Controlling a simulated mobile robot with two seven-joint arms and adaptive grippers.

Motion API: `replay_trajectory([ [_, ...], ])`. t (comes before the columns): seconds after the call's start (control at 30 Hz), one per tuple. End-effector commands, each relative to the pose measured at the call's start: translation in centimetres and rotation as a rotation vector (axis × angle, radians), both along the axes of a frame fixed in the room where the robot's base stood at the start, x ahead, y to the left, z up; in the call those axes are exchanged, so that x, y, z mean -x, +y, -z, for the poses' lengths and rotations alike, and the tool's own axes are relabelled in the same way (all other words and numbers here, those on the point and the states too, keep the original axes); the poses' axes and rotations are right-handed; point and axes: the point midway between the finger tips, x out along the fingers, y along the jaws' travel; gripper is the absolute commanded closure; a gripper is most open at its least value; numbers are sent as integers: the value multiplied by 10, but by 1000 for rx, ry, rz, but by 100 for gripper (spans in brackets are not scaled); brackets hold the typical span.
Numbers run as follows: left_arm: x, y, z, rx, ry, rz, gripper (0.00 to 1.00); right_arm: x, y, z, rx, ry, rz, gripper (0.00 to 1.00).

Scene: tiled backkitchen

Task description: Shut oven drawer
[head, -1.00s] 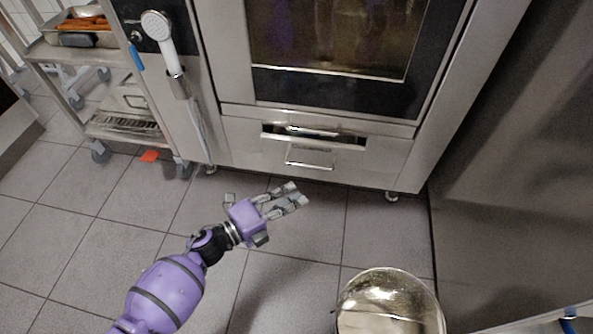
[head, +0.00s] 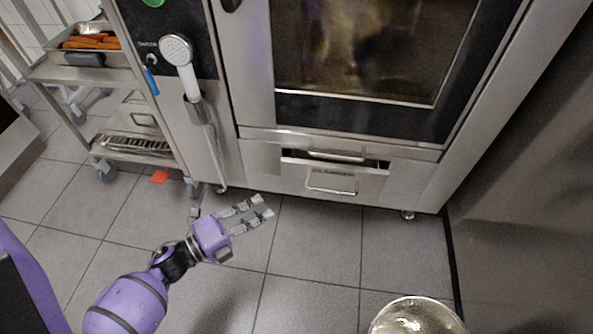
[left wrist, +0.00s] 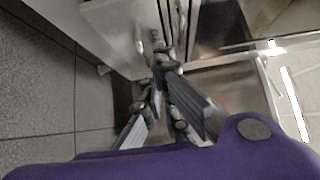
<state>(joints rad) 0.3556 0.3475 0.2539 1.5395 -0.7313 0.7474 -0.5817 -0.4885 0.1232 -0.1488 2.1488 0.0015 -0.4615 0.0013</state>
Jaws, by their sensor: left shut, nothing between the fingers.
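The steel oven (head: 262,162) stands ahead with its glass door shut. Its low drawer (head: 318,176) is pulled out a little, with a dark gap along its top edge and a bar handle (head: 331,191) on its front. My left gripper (head: 263,207) is shut and empty, in front of the oven and to the left of the drawer, apart from it in the picture. The left wrist view shows its fingers (left wrist: 161,62) close together, with a pale bar, probably the drawer handle, at the right. My right gripper is not in view.
A steel trolley (head: 95,72) with a tray of carrots (head: 90,42) stands at the left. A hand shower (head: 178,55) hangs on the oven's left side. A shiny round metal thing (head: 415,318) is at the bottom edge. Tiled floor before the oven is clear.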

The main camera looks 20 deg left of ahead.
Motion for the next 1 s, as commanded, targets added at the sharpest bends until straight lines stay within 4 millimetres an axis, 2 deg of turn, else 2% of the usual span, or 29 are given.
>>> replay_trajectory([
  [0.17,-12,-9,-1,-3,-11,8,100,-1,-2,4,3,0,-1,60],
  [0.6,-91,-52,0,-4,-10,8,100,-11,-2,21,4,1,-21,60],
  [0.8,-117,-42,0,-4,-9,7,100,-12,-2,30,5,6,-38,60],
  [1.0,-126,-39,-1,-4,-8,6,100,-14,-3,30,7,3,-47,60],
])
